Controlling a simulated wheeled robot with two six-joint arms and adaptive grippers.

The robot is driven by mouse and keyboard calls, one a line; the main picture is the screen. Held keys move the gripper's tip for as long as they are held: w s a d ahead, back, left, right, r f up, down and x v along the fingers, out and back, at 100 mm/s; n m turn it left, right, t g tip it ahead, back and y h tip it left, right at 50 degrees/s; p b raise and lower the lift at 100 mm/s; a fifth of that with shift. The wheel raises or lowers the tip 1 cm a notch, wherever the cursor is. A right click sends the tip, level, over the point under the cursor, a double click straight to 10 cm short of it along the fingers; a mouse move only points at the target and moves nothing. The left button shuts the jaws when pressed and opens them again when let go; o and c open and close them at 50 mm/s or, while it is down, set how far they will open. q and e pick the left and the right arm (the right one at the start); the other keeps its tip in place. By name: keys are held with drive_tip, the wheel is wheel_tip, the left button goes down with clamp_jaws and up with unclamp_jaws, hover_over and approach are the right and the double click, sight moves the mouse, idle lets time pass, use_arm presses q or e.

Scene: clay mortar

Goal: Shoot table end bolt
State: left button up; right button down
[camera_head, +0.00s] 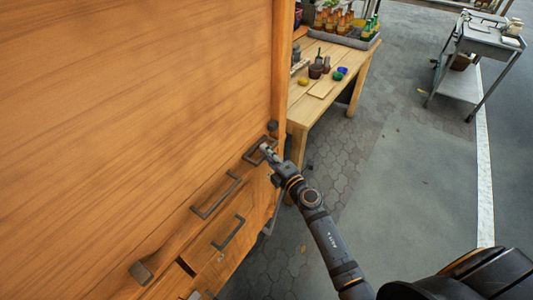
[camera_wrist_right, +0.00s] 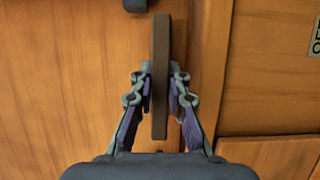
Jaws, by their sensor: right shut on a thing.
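A large orange-brown wooden piece of furniture (camera_head: 130,110) fills the left of the head view. Along its lower edge is a dark bar handle (camera_head: 250,158) near the right end. My right gripper (camera_head: 266,149) is at this handle. In the right wrist view, the dark bar (camera_wrist_right: 161,50) stands upright between the fingers of my right gripper (camera_wrist_right: 160,90), which is shut on it. I cannot tell for sure which part is the bolt. My left gripper is not in view.
Two more dark handles (camera_head: 216,196) (camera_head: 228,233) and a dark block (camera_head: 140,272) are along the lower front. Another dark block (camera_head: 272,126) is near the right end. A workbench (camera_head: 300,108) with bottles and a grey trolley (camera_head: 487,40) stand behind.

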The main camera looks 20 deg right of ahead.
sight(276, 145)
drive_tip(key=w+d, duration=0.1)
drive_tip(key=d, duration=0.1)
drive_tip(key=w+d, duration=0.2)
drive_tip(key=shift+a+r, duration=0.1)
drive_tip(key=shift+a, duration=0.05)
drive_tip(key=c, duration=1.3)
unclamp_jaws()
drive_tip(key=shift+d, duration=0.2)
drive_tip(key=shift+a, duration=0.1)
drive_tip(key=v, duration=0.7)
drive_tip(key=shift+s, duration=0.2)
